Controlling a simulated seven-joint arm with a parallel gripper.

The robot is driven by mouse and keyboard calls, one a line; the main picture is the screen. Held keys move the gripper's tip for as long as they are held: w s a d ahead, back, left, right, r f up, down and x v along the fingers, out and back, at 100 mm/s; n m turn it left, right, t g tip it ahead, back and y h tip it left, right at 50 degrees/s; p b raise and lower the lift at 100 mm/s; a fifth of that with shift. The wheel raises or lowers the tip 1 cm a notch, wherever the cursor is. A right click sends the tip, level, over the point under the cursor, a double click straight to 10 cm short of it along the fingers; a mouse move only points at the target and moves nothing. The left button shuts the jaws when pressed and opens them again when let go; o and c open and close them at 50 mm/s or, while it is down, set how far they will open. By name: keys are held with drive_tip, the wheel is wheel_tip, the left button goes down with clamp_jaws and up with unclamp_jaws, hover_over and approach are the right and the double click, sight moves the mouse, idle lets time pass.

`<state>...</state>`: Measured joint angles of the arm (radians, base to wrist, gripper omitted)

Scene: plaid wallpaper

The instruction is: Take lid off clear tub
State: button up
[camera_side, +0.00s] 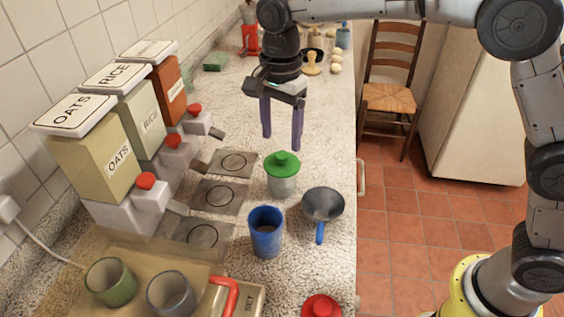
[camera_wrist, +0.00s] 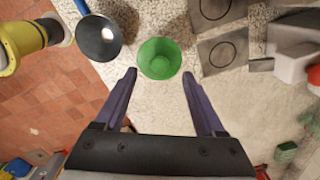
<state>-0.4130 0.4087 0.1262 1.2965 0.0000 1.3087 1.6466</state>
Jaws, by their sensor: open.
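The clear tub (camera_side: 283,184) stands upright on the speckled counter in the side view. Its green lid (camera_side: 282,164) with a round knob sits on top of it. In the wrist view the green lid (camera_wrist: 159,58) shows from above, just beyond the fingertips and between their lines; the tub under it is hidden. My gripper (camera_side: 282,142) points down with its two purple fingers apart and empty. It is above the counter, behind the tub in the side view, and not touching the lid. The open fingers also show in the wrist view (camera_wrist: 160,73).
The counter's right edge is near.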

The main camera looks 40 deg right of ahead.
sight(282, 155)
wheel_tip(282, 155, down, 5)
drive_tip(key=shift+d, duration=0.1)
drive_tip(key=shift+c, duration=0.2)
clamp_jaws()
